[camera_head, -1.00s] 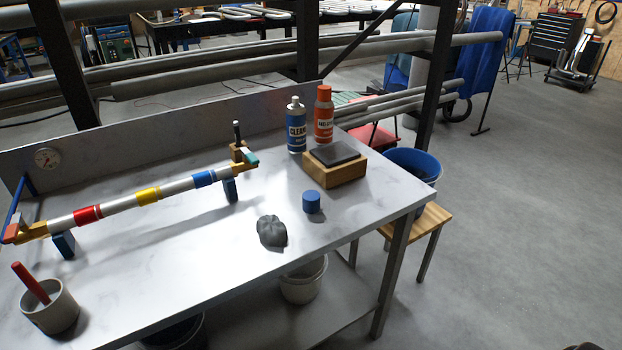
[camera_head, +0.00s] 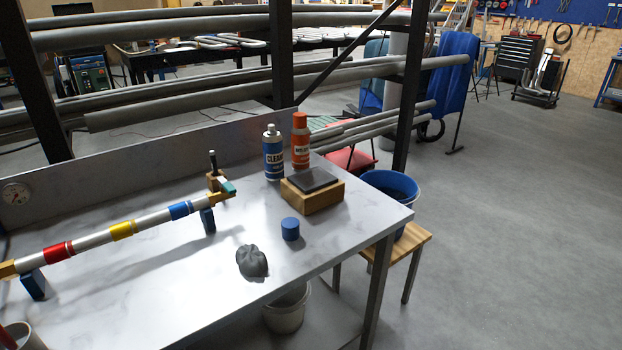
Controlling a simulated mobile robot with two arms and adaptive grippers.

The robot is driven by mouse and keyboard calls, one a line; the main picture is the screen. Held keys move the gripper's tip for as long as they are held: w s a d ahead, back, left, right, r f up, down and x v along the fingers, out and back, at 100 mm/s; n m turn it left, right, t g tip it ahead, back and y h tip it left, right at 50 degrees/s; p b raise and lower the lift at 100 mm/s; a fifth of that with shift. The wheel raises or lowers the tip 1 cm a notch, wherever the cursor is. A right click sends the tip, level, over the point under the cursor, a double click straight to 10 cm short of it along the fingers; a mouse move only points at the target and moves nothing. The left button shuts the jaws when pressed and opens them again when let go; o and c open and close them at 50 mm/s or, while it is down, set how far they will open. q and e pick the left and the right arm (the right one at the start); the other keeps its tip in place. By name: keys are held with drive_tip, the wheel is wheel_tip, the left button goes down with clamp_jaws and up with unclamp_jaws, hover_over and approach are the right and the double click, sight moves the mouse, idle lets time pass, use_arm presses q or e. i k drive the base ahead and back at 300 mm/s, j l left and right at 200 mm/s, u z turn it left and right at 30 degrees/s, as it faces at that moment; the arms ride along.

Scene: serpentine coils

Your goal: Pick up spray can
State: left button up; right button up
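Two cans stand upright near the back right of the metal table (camera_head: 150,300) in the head view. One is a blue can with a white top, labelled "CLEAN" (camera_head: 273,158). The other is an orange-red can (camera_head: 300,146), just right of it and slightly behind. I cannot tell which of the two is the spray can. Both stand behind a wooden block with a dark top (camera_head: 313,197), which hides part of the orange can's base. Neither of my grippers shows in this view.
A blue cylinder (camera_head: 290,229) and a dark grey lump (camera_head: 251,261) lie in front of the block. A pipe with coloured bands (camera_head: 150,220) rests on supports at left. A blue bucket (camera_head: 390,190) stands on a wooden stool (camera_head: 413,241) beyond the right edge. Open floor lies right.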

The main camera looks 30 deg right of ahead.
sight(271, 141)
drive_tip(key=i+l+u, duration=0.2)
drive_tip(key=l, duration=0.2)
drive_tip(key=l+u, duration=0.2)
drive_tip(key=l, duration=0.25)
drive_tip(key=i+l+u, duration=0.2)
drive_tip(key=l, duration=0.25)
drive_tip(key=k, duration=0.1)
